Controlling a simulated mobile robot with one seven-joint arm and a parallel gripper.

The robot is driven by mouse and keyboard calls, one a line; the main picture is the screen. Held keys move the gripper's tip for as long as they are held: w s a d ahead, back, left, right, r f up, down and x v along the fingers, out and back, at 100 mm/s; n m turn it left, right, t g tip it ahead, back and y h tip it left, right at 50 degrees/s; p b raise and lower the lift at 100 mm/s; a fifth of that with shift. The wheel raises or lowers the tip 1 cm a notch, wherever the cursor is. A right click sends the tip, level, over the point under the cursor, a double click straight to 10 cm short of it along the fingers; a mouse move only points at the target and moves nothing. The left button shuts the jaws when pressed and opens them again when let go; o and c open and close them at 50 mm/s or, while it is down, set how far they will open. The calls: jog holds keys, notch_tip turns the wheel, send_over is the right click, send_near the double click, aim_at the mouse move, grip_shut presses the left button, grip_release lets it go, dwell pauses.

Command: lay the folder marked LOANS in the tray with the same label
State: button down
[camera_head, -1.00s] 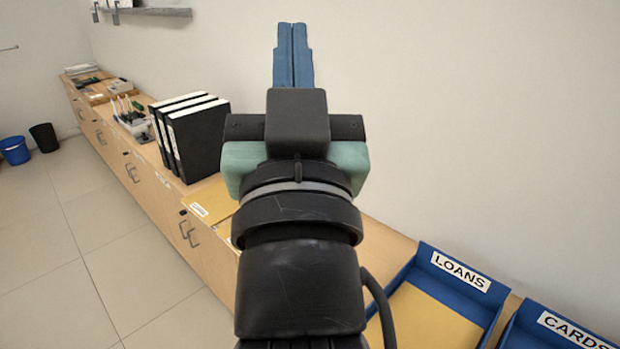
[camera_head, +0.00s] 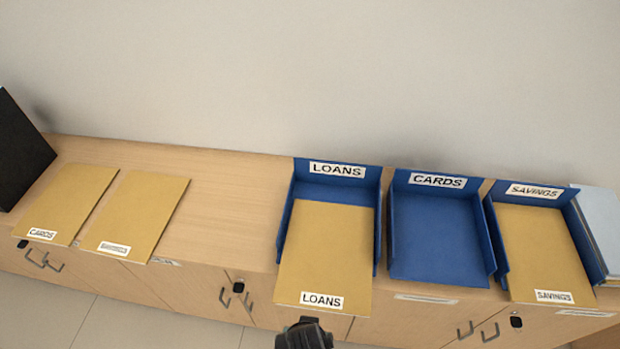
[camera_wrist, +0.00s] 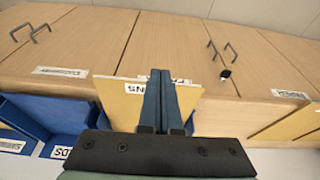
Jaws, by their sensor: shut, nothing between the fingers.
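The tan LOANS folder (camera_head: 325,250) lies in the blue LOANS tray (camera_head: 335,187). Its labelled front end sticks out past the tray's open front, over the counter's front edge. In the wrist view, the folder (camera_wrist: 118,100) shows behind my gripper (camera_wrist: 160,74), whose blue fingers are together with nothing between them. The fingers hide part of the folder's label. I cannot tell whether they touch the folder. In the head view only a dark part of my arm shows, at the bottom edge below the folder.
The CARDS tray (camera_head: 437,235) is empty. The SAVINGS tray (camera_head: 497,245) holds a SAVINGS folder (camera_head: 545,250). A CARDS folder (camera_head: 68,203) and another tan folder (camera_head: 145,213) lie at the counter's left. Bare counter (camera_head: 225,200) lies between them and the LOANS tray.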

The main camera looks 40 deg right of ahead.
aim_at(316, 285)
jog(key=w+d+f, duration=0.4)
jog(key=f, duration=0.3)
jog(key=shift+d, duration=0.25)
jog(key=shift+w, duration=0.15)
jog(key=w+d+b, duration=0.1)
jog(key=w+d, duration=0.1)
jog(key=w+d+b, duration=0.1)
jog(key=w+d, duration=0.1)
jog(key=shift+w+d+f, duration=0.1)
jog(key=shift+d, duration=0.3)
jog(key=shift+w+d+b, duration=0.25)
jog(key=shift+b, duration=0.05)
